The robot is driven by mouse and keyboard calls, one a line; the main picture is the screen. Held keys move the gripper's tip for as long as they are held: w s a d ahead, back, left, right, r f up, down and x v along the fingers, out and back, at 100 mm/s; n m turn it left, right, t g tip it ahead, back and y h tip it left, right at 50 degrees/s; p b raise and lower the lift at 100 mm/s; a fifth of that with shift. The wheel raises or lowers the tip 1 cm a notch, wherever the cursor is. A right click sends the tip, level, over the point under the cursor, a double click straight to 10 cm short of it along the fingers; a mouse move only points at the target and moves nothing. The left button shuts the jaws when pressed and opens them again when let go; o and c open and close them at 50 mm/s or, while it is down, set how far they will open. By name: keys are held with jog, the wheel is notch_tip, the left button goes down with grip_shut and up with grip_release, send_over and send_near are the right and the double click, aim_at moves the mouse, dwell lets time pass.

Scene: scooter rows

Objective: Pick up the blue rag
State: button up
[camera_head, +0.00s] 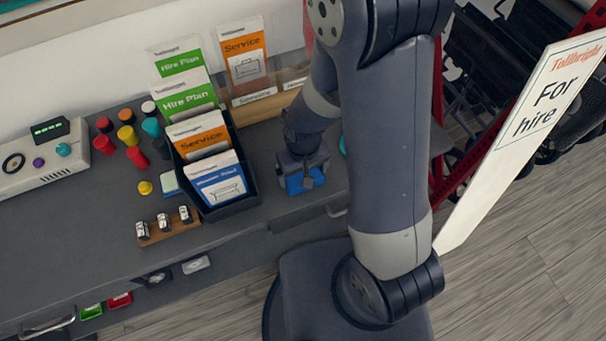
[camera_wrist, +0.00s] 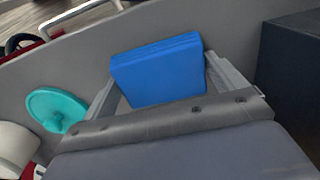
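The blue rag (camera_head: 294,185) is a folded, flat block at the counter's front part, right of the leaflet holder. In the wrist view the rag (camera_wrist: 160,72) lies between the two fingers of my gripper (camera_wrist: 165,85), roughly square to them. In the head view my gripper (camera_head: 306,178) points down over the rag and hides part of it. The fingers are apart, one along each side of the rag, with little or no gap visible. I cannot tell whether they press on it.
The black leaflet holder (camera_head: 236,198) stands close on the left; a dark block (camera_wrist: 290,75) is on the right in the wrist view. A teal round thing (camera_wrist: 57,108) lies beside my gripper. A for-hire sign (camera_head: 530,130) stands to the right.

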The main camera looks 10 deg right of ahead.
jog(key=shift+c, duration=1.2)
notch_tip(320, 180, up, 10)
jog(key=p, duration=0.1)
